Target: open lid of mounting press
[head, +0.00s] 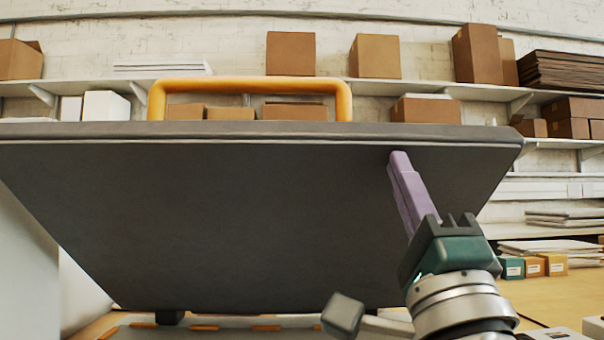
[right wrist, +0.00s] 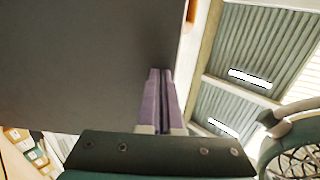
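The mounting press lid (head: 250,220) is a large dark grey panel, raised and tilted so that its underside faces me in the head view. An orange handle (head: 250,84) stands along its top edge. My right gripper (head: 398,158) has purple fingers pressed together, with nothing between them. Its fingertips are at the lid's underside, right of centre; whether they touch is unclear. In the right wrist view the closed fingers (right wrist: 160,75) point at the dark lid (right wrist: 80,60) near its edge. My left gripper is not in view.
Below the lid, part of the press bed (head: 230,325) shows with orange marks. A grey block-ended lever (head: 343,314) is beside my right wrist. Wall shelves (head: 450,88) with cardboard boxes (head: 291,53) are behind. Small boxes (head: 533,266) stand on the wooden table (head: 565,295) at right.

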